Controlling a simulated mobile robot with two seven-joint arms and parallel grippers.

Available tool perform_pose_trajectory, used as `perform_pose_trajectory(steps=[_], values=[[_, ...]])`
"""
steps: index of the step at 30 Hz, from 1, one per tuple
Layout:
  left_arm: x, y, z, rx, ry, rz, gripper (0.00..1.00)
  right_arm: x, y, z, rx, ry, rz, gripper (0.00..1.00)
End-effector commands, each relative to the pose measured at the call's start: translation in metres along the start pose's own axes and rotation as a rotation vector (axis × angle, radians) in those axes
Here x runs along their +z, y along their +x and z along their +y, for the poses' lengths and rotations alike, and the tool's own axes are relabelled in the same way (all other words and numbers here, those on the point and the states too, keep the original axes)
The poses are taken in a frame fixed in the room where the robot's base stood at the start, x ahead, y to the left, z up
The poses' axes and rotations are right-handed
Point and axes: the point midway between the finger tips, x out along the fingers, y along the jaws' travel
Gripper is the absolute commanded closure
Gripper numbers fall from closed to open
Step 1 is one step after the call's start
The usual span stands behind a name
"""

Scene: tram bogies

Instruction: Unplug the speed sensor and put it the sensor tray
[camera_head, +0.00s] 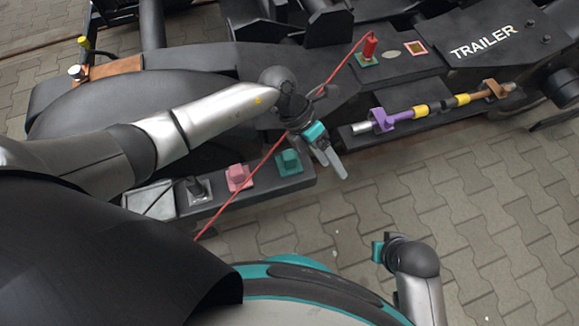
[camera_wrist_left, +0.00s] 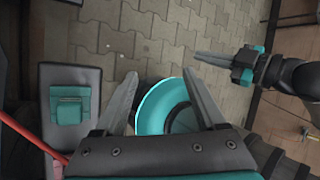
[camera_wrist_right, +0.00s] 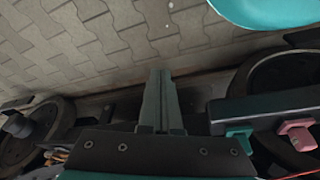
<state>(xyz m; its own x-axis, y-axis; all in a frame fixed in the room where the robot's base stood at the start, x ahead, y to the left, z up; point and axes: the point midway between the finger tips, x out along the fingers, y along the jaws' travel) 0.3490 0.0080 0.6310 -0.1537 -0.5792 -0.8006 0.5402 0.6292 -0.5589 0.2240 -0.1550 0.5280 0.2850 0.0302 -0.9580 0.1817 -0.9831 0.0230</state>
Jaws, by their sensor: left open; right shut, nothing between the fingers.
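A red cylindrical plug (camera_head: 370,46) stands upright on a small green pad on the black frame, with a red cable (camera_head: 335,75) running down-left from it. A black plug (camera_head: 195,187) sits on a grey block on the low black ledge. A shallow grey tray (camera_head: 150,198) is at the ledge's left end. No label shows which plug is the speed sensor. My left gripper (camera_head: 335,163) is open and empty, right of a teal connector (camera_head: 289,162) and close to the red cable. My right gripper (camera_wrist_left: 205,58) is shut and empty, apart from the ledge.
A pink connector (camera_head: 238,177) stands between the black plug and the teal one. A bar with purple, yellow and brown parts (camera_head: 425,108) lies below the TRAILER plate (camera_head: 485,42). A red-edged square (camera_head: 415,48) is right of the red plug. Paving (camera_head: 490,210) is clear at right.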

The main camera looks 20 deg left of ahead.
Motion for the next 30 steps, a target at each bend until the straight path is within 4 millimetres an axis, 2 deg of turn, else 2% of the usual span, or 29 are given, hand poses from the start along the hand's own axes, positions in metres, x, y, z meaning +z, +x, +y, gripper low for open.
perform_pose_trajectory(steps=[1, 3, 6, 9, 15, 25, 30], values=[[-0.008, -0.001, 0.022, 0.105, 0.093, 0.069, 0.28, -0.003, 0.002, 0.000, 0.001, 0.001, 0.014, 1.00], [-0.016, -0.011, 0.045, 0.237, 0.185, 0.157, 0.28, -0.009, -0.005, 0.001, 0.003, 0.002, 0.026, 1.00], [-0.022, -0.029, 0.071, 0.392, 0.272, 0.248, 0.28, -0.014, -0.014, 0.002, 0.004, 0.003, 0.036, 1.00], [-0.025, -0.043, 0.087, 0.495, 0.316, 0.304, 0.28, -0.017, -0.021, 0.002, 0.005, 0.004, 0.044, 1.00], [-0.026, -0.054, 0.095, 0.559, 0.339, 0.337, 0.28, -0.019, -0.027, 0.002, 0.006, 0.005, 0.047, 1.00], [-0.026, -0.052, 0.095, 0.554, 0.337, 0.335, 0.28, -0.020, -0.028, 0.002, 0.006, 0.005, 0.051, 1.00], [-0.028, -0.046, 0.099, 0.553, 0.336, 0.334, 0.28, -0.025, -0.037, 0.003, 0.007, 0.005, 0.069, 1.00]])
